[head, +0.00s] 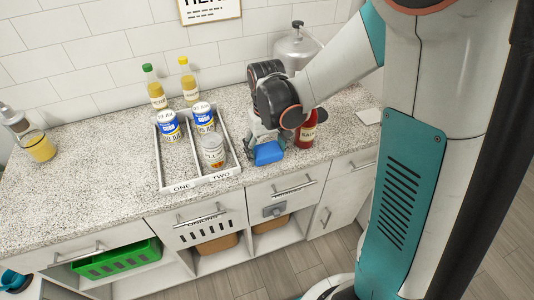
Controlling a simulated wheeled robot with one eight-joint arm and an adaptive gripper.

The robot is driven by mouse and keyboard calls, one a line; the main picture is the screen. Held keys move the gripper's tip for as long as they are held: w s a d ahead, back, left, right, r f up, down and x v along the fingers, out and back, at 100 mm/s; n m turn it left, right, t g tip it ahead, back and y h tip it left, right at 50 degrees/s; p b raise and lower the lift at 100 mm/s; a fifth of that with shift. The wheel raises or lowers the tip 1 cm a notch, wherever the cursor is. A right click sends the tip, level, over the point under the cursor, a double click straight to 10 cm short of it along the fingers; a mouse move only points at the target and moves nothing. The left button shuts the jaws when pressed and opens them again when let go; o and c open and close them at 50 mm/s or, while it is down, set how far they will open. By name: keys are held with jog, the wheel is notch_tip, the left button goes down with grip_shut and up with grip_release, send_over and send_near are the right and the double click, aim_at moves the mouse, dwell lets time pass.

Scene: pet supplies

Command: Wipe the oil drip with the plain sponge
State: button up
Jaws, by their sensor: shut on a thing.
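A blue block that looks like the plain sponge (268,153) is at the tip of my gripper (262,139). My gripper points down, shut on the sponge, over the counter between the divided tray and the red bottle. The sponge is low, at or just above the counter; I cannot tell whether it touches. I cannot make out the oil drip; the speckled counter, my gripper or the sponge may hide it.
A red bottle (305,134) stands close right of my gripper. The white tray (202,183) to the left holds several cans. Two yellow bottles (189,84) (155,91) stand behind it. A metal canister (296,48) is at the back.

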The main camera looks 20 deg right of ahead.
aim_at(266, 149)
jog(key=shift+r+p, duration=1.25)
jog(key=shift+r, duration=0.85)
